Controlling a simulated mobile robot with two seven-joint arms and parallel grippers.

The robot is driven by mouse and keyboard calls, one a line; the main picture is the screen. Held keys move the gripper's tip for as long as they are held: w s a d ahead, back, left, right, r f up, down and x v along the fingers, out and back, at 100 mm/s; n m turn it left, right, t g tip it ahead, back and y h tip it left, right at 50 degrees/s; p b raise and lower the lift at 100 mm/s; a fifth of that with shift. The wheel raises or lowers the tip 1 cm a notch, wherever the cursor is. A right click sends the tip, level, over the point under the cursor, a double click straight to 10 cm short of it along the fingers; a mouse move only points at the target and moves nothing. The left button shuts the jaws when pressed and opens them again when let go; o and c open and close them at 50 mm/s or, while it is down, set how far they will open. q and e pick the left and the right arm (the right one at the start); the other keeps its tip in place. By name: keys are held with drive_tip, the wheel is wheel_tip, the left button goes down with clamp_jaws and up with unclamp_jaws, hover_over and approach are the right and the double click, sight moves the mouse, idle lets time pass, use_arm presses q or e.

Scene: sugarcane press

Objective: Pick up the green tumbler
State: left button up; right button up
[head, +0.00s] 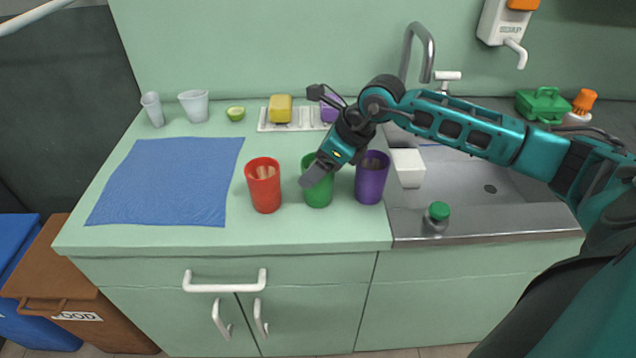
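The green tumbler (318,193) stands upright on the pale green counter, between a red tumbler (263,186) on its left and a purple tumbler (371,178) on its right. My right arm reaches in from the right, and its gripper (318,172) is at the green tumbler's rim, angled down and to the left. The gripper covers much of the tumbler's mouth. I cannot tell whether the fingers are apart or closed on the rim. My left gripper is not in the picture.
A blue cloth (167,182) covers the left of the counter. Two clear cups (194,106), a lime half (235,114) and a yellow sponge (280,108) stand at the back. The steel sink (480,218) lies right, with a white block (407,168) and a green-capped jar (437,215) near its left side.

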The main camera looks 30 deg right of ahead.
drive_tip(key=c, duration=0.4)
drive_tip(key=shift+r, duration=0.15)
